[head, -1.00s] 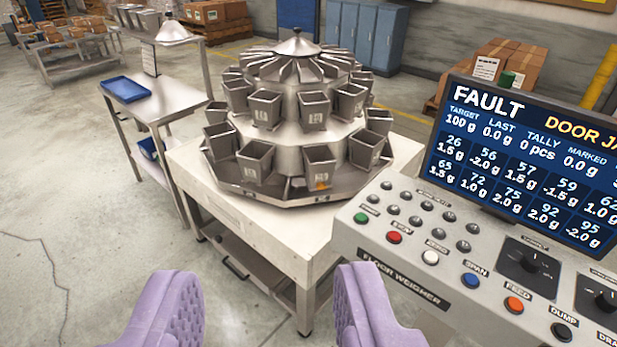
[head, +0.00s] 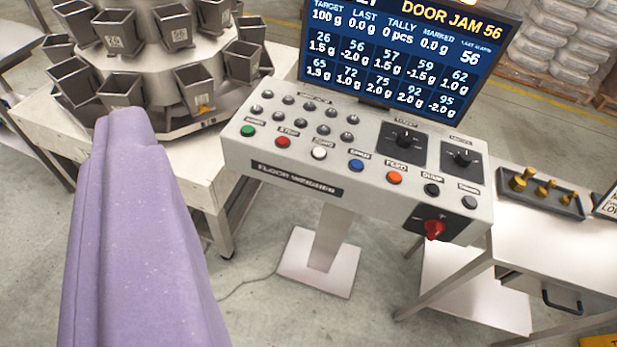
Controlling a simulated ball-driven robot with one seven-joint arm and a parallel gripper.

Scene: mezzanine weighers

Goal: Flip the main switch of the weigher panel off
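The weigher panel (head: 360,165) is a grey sloped console on a post, right of centre. Its main switch looks to be the red rotary knob (head: 434,229) on a black plate on the lower right of the front face; its position marks are too small to read.
A screen (head: 405,50) above the console reads "DOOR JAM 56". Coloured buttons and two black dials (head: 405,140) cover the console top. The weigher (head: 150,65) stands at upper left. A table with a tray of brass weights (head: 530,192) stands right.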

